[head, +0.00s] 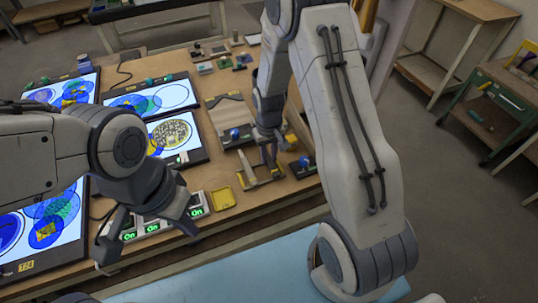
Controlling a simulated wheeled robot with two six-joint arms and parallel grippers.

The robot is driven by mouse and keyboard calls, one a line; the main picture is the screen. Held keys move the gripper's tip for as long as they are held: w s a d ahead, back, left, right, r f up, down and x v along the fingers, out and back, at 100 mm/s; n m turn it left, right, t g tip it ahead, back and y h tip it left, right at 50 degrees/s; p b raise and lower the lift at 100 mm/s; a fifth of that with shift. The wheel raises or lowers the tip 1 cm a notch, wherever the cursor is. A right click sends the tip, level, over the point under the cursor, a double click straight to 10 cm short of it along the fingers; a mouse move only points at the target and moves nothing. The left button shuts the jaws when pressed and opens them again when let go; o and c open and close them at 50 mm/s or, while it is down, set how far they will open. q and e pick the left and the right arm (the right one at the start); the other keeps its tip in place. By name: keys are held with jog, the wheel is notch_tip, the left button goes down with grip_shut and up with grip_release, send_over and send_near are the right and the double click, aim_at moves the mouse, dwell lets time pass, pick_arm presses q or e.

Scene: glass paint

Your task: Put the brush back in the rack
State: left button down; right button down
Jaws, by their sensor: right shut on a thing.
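My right gripper (268,154) reaches down over the right part of the table and is shut on a slim thing, apparently the brush, which is mostly hidden by the fingers and arm. Just below it lies a pale beige holder (262,180) with a slim upright piece (246,167) at its left; I take it to be the rack, but it is too small to be sure. I cannot tell whether the brush touches it. My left gripper (148,243) is open and empty above the table's front edge, in front of the green-lit "On" boxes (199,205).
Lit panels with coloured circles (170,134) cover the table's left and middle. Dark blocks with blue knobs (236,135) stand nearby. Small coloured items (224,62) lie at the back. A green cabinet (497,105) stands far right.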

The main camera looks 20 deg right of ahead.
pick_arm(q)
jog(key=shift+f, duration=0.2)
pick_arm(e)
jog(key=shift+f, duration=0.25)
dwell(0.5)
jog(key=c, duration=0.6)
grip_release()
pick_arm(q)
jog(key=shift+f+b, duration=0.7)
jog(key=shift+b, duration=0.2)
pick_arm(e)
notch_tip(320, 180, up, 10)
jog(key=shift+r, duration=0.25)
